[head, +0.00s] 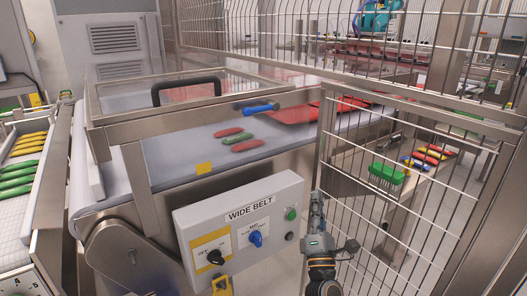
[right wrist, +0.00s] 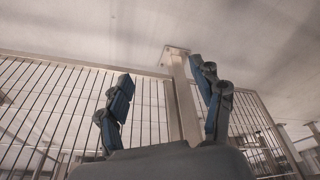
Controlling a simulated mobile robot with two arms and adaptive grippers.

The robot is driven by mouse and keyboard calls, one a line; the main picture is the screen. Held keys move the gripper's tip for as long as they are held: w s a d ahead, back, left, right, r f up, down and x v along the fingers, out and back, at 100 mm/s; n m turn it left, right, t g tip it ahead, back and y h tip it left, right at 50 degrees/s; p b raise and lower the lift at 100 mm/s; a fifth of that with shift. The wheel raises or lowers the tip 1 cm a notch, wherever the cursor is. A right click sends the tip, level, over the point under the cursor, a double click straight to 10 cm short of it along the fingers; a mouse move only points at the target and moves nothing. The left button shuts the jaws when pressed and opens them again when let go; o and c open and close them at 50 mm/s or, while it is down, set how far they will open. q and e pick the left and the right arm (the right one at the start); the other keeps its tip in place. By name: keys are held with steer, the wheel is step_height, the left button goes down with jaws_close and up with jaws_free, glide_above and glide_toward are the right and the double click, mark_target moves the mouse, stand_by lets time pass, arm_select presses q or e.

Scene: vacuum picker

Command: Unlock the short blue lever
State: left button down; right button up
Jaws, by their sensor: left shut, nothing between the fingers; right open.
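The short blue lever (head: 261,107) lies roughly level on the front rail of the clear belt cover, its dark end to the left. My left gripper (head: 317,200) is shut and empty. In the head view it points up just right of the grey WIDE BELT control box, below and to the right of the lever and apart from it. My right gripper (right wrist: 160,82) shows only in the right wrist view, with its fingers spread and nothing between them.
The WIDE BELT box (head: 284,190) carries a black switch, a blue knob (head: 256,238) and a green button. A black handle (head: 186,91) stands on the cover. Red and green items lie on the belt (head: 180,150). A wire mesh fence (head: 400,190) stands close on the right.

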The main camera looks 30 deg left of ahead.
mark_target(260, 108)
arm_select(q)
steer(key=s+a+r+n+g+y+b, duration=0.1)
steer(key=s+a+r+n+g+y, duration=0.2)
steer(key=n, duration=0.6)
steer(key=s+a+r+n+g+y+b, duration=0.2)
steer(key=s+a+r+n+g+y, duration=0.1)
steer(key=r+n+g+y, duration=0.3)
steer(key=n+g, duration=0.2)
steer(key=n, duration=0.1)
steer(key=shift+n+g, duration=0.3)
steer(key=shift+n, duration=0.1)
arm_select(e)
steer(key=v, duration=0.7)
steer(key=shift+r+t, duration=0.2)
steer(key=shift+t, duration=0.1)
arm_select(q)
steer(key=shift+s+a, duration=0.1)
arm_select(e)
steer(key=shift+w+d, duration=0.1)
steer(key=shift+d, duration=0.05)
arm_select(q)
steer(key=w+a+r+p, duration=0.1)
steer(key=w+a+r, duration=0.2)
steer(key=a+r, duration=0.5)
steer(key=shift+w+a+r, duration=0.15)
steer(key=shift+w+r, duration=0.1)
steer(key=shift+r, duration=0.5)
arm_select(e)
steer(key=shift+x, duration=2.4)
